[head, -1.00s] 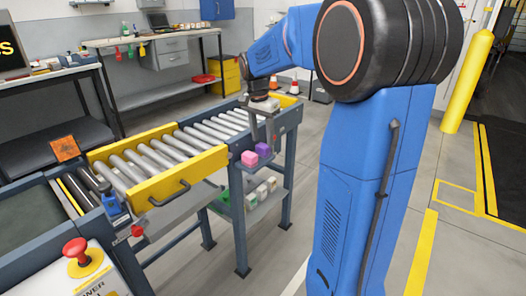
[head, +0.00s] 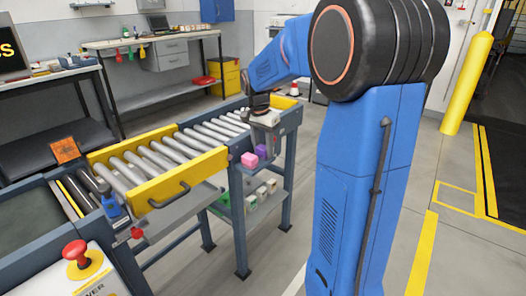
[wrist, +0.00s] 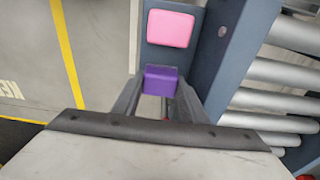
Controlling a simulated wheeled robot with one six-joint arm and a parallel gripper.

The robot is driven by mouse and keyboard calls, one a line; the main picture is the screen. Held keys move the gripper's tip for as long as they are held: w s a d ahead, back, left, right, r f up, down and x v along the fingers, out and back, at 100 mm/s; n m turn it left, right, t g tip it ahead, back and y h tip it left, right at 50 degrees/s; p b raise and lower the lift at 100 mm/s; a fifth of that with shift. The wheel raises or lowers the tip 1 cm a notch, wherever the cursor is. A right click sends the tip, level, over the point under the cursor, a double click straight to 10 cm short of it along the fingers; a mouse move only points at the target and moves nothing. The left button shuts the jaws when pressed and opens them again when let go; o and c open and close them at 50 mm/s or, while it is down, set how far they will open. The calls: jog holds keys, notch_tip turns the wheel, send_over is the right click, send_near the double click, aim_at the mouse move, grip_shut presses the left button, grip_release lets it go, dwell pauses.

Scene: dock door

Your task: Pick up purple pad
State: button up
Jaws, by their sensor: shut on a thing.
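The purple pad (wrist: 161,80) is a small block between the two fingers of my gripper (wrist: 158,98) in the wrist view. My gripper is shut on it. In the head view the purple pad (head: 261,151) shows just below my gripper (head: 265,138), at the side of the roller conveyor. A pink pad (wrist: 170,28) lies just beyond it on a grey ledge in the wrist view; it also shows in the head view (head: 249,160), left of the purple one. Whether the purple pad still touches the ledge, I cannot tell.
The roller conveyor (head: 160,158) with its yellow gate (head: 180,177) runs beside my gripper. A lower shelf below holds several small boxes (head: 262,191). A yellow post (head: 467,82) stands at the right. The floor between is open.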

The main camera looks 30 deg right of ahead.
aim_at(263, 147)
notch_tip(263, 147, up, 10)
jog(key=shift+r, duration=0.1)
dwell(0.4)
jog(key=o, duration=0.4)
jog(key=c, duration=0.3)
